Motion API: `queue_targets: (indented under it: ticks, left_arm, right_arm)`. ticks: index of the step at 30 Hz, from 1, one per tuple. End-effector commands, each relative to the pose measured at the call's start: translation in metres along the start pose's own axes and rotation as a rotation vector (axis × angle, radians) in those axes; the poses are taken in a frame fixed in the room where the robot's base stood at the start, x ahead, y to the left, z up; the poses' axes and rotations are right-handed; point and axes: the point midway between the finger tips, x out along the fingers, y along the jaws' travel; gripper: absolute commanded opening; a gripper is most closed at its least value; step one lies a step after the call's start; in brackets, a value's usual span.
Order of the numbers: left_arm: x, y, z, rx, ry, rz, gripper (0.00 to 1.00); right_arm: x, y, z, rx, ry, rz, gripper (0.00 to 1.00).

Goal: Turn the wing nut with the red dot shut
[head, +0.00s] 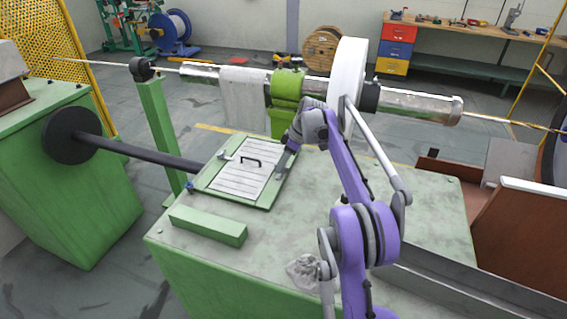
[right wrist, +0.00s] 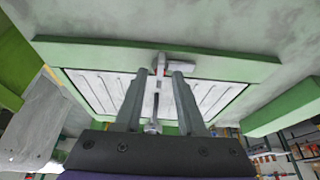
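A slatted light panel (head: 236,178) in a green frame lies on top of the green machine, with a dark handle (head: 251,161) on it. My right gripper (head: 282,172) is at the panel's right edge. In the right wrist view the right gripper (right wrist: 159,74) is open, with its two fingers apart. A grey wing nut with a red mark (right wrist: 161,70) shows at the frame edge, between and just beyond the fingertips. Contact cannot be told. The gripper hides this nut in the head view. Another grey nut (head: 225,155) sits at the panel's far left edge. My left gripper is not in view.
A blue-marked fitting (head: 190,186) is at the frame's left corner. A green block (head: 208,225) lies in front of the panel. A black shaft (head: 150,153) comes in from the left. A white disc (head: 348,85) and a horizontal tube (head: 415,103) stand behind.

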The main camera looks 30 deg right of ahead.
Motion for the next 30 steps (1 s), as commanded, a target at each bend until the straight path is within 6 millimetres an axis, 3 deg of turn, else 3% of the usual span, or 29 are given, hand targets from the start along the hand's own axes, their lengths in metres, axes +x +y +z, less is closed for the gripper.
queue_targets:
  ticks: [1,6,20,30]
  left_arm:
    - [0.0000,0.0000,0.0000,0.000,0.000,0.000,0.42]
    - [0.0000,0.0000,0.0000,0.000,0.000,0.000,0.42]
    - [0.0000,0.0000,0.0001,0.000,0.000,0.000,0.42]
    - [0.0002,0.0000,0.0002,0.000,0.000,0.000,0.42]
  right_arm:
    - [-0.0001,0.0000,0.0001,0.000,0.000,0.000,0.29]
    - [-0.0002,0.0001,0.0002,0.000,0.000,0.000,0.00]
    - [-0.0003,-0.0002,0.0002,0.013,0.000,0.006,0.00]
    - [0.0000,-0.0017,0.0004,0.169,-0.001,0.070,0.00]
